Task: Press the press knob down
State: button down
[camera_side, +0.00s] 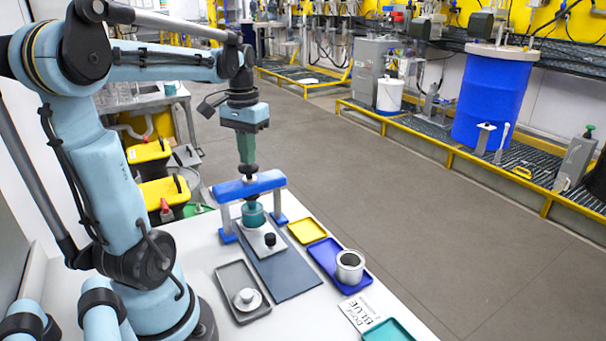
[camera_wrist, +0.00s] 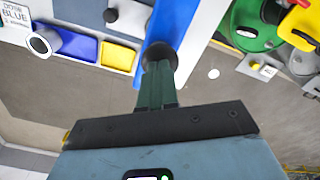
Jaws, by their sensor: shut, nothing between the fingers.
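The blue press frame (camera_side: 250,186) stands on the dark mat, its crossbeam also showing in the wrist view (camera_wrist: 178,22). The dark round press knob (camera_side: 249,171) is on top of the crossbeam, and also shows in the wrist view (camera_wrist: 158,54). A teal container (camera_side: 253,214) sits under the crossbeam. My gripper (camera_side: 247,164), with green fingers, is shut and empty, pointing down over the knob. The fingertips (camera_wrist: 157,72) line up with the knob; I cannot tell whether they touch it. The fingers partly cover the knob in the wrist view.
A white plate with a black knob (camera_side: 270,241) lies before the press. A grey tray (camera_side: 229,275) holds a lid. A yellow tray (camera_side: 307,231) and a blue tray (camera_side: 318,250) with a metal cup (camera_side: 350,267) lie right. A "DOSE BLUE" card (camera_side: 360,314) lies in front.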

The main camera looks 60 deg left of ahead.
jog(key=shift+r, duration=0.15)
dwell(0.4)
jog(key=shift+r, duration=2.9)
jog(key=w+d+f+m+t, duration=0.2)
jog(key=d+f, duration=0.3)
jog(key=d, duration=0.6)
jog(key=w+d+f+m+t, duration=0.2)
jog(key=d+f+m+t, duration=0.2)
jog(key=d, duration=0.7)
jog(key=shift+w+d+f+t, duration=0.2)
jog(key=shift+d+f+t, duration=0.1)
jog(key=shift+f+t, duration=0.35)
